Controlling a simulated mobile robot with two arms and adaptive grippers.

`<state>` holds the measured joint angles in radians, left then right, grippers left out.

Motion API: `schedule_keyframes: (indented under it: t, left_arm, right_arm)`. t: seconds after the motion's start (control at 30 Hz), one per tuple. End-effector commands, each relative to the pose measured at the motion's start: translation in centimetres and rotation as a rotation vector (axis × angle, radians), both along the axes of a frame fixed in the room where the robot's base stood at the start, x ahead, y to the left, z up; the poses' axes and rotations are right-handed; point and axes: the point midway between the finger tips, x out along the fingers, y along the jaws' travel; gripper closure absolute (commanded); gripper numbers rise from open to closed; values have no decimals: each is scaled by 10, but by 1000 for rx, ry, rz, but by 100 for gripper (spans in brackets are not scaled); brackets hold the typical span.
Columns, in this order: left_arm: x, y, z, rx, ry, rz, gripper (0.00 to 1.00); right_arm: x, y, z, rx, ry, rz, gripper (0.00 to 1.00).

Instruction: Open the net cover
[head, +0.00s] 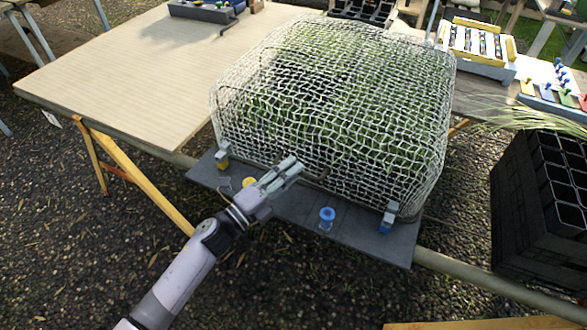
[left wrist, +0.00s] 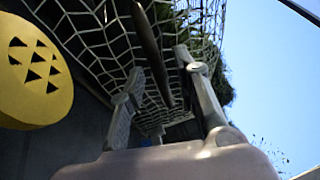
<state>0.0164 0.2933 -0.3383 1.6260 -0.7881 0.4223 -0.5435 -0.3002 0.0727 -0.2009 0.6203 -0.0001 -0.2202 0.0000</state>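The net cover (head: 335,110) is a white mesh box standing closed over green plants on a dark base board (head: 355,235). It also shows as mesh in the left wrist view (left wrist: 95,40). A dark handle bar (head: 319,177) is at the cover's lower front edge. My left gripper (head: 294,166) is at this front edge, beside the handle. In the left wrist view its two fingers stand apart, with the bar (left wrist: 152,45) passing between them; I cannot tell whether they touch it. My right gripper is not in view.
A yellow disc (head: 249,182), a blue knob (head: 327,216) and two corner clips, left (head: 223,158) and right (head: 388,219), sit along the board's front. A black crate (head: 530,215) stands at right. The pale tabletop (head: 120,85) at left is mostly clear.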

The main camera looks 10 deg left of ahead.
Motion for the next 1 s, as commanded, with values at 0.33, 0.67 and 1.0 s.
schedule_keyframes:
  t: [0.33,0.67,1.0]
  left_arm:
    - [9,-8,2,0,1,1,70]
    - [9,-7,2,0,1,1,86]
    - [9,-7,2,0,1,1,100]
  right_arm:
    - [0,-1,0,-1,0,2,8]
    - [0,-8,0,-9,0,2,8]
    - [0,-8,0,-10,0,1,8]
